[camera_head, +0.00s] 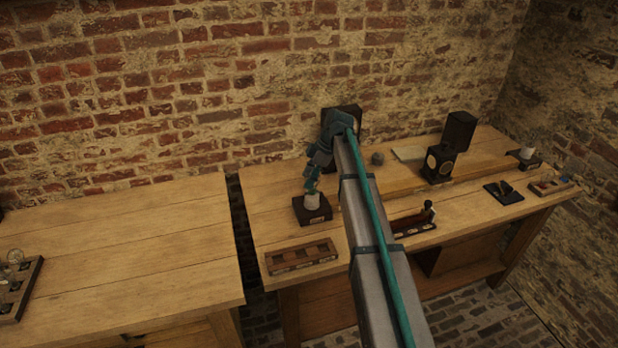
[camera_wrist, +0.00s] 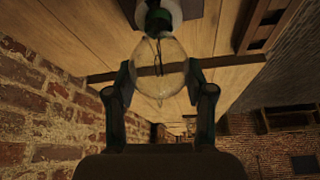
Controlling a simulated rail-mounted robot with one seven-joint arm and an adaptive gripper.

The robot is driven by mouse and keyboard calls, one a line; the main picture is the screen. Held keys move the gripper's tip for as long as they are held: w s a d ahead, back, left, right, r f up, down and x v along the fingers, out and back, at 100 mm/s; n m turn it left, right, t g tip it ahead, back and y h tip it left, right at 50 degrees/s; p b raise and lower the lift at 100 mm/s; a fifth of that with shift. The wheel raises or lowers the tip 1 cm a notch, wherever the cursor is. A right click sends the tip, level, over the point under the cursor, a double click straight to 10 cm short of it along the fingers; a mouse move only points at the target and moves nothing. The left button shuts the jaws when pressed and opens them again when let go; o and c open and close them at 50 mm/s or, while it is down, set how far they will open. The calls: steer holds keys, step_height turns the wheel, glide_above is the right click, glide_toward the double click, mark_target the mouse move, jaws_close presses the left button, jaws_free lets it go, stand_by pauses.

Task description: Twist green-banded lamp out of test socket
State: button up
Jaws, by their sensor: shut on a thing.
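The lamp (camera_wrist: 160,70) is a clear glass bulb with a dark filament and a green band (camera_wrist: 158,20) at its neck. In the wrist view it sits between the two fingers of my gripper (camera_wrist: 160,76), which are shut on the glass from both sides. The neck meets the white collar of the test socket (camera_wrist: 174,12); how deep it sits cannot be told. In the head view the white socket (camera_head: 313,201) stands on a dark block (camera_head: 318,216), with my gripper (camera_head: 312,184) directly above it. The lamp is mostly hidden there by my gripper.
An empty wooden rack (camera_head: 301,257) lies in front of the socket. A rack with bulbs (camera_head: 20,285) is on the left bench. A dark lantern-like box (camera_head: 446,150) and small trays stand to the right. A gap separates the benches; a brick wall (camera_head: 230,80) rises behind.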

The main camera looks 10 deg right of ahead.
steer(key=shift+r+p, duration=0.45)
steer(key=shift+r, duration=0.8)
steer(key=shift+r+p, duration=0.9)
steer(key=shift+r, duration=1.5)
